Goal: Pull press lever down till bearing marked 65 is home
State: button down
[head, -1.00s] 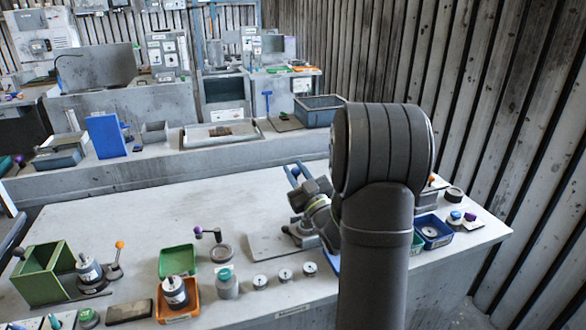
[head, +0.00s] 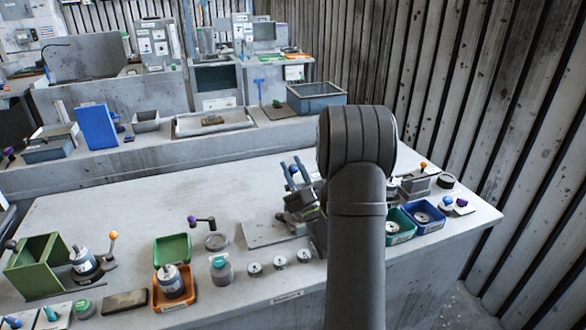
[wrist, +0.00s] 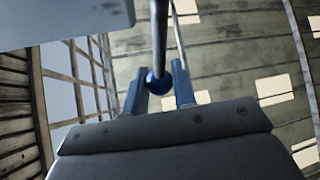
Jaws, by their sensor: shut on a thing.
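My gripper (head: 294,170) has blue fingers and is at the back of the near bench, partly hidden by my arm. It is shut on the blue ball knob (wrist: 158,82) of the press lever. In the wrist view the lever's thin metal rod (wrist: 160,35) runs up from the knob between the fingers. In the head view the blue knob (head: 293,169) shows between the fingertips. The press body is mostly hidden behind my arm. I cannot make out a bearing marked 65, or whether one is seated; labels are too small to read.
A blue tray (head: 441,229) and a green tray (head: 389,240) hold round parts right of my arm. Green and orange trays, a green holder (head: 17,277), a purple-knobbed handle (head: 193,221) and several round parts lie left. The bench's back left is clear.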

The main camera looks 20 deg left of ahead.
jog(key=c, duration=1.2)
grip_release()
jog(key=shift+c, duration=0.2)
jog(key=shift+r, duration=0.1)
notch_tip(320, 180, up, 4)
jog(key=shift+r, duration=0.15)
jog(key=d+r, duration=0.6)
jog(key=d, duration=0.5)
jog(key=shift+d+r, duration=0.25)
jog(key=shift+d, duration=0.05)
jog(key=shift+w+a, duration=0.1)
